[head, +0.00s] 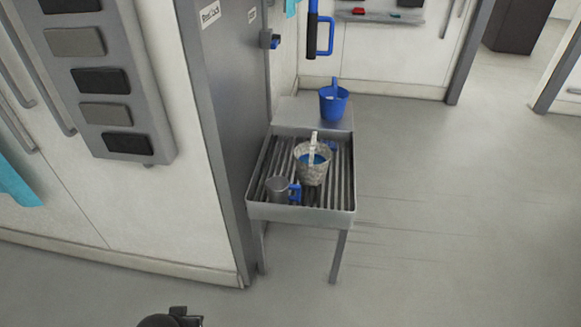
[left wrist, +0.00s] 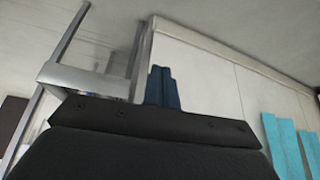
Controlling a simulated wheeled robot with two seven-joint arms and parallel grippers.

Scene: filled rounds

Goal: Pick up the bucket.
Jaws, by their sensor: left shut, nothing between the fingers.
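A speckled grey-white bucket (head: 312,174) with blue inside and a pale upright handle stands on the slatted rack of a metal stand (head: 300,213). A plain blue bucket (head: 333,106) with a raised blue handle stands on the flat rear shelf of the same stand. My left gripper shows in the left wrist view (left wrist: 163,88) with its two dark blue fingers together and empty. In the head view only a dark part of my arm shows at the bottom edge, far from the stand. My right gripper is in neither view.
A grey mug with a blue handle (head: 278,189) stands front left of the speckled bucket. A tall grey cabinet (head: 225,130) closely borders the stand's left side. Open floor (head: 450,220) lies to the right. The left wrist view shows part of the stand (left wrist: 95,78) and turquoise cloths (left wrist: 283,145).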

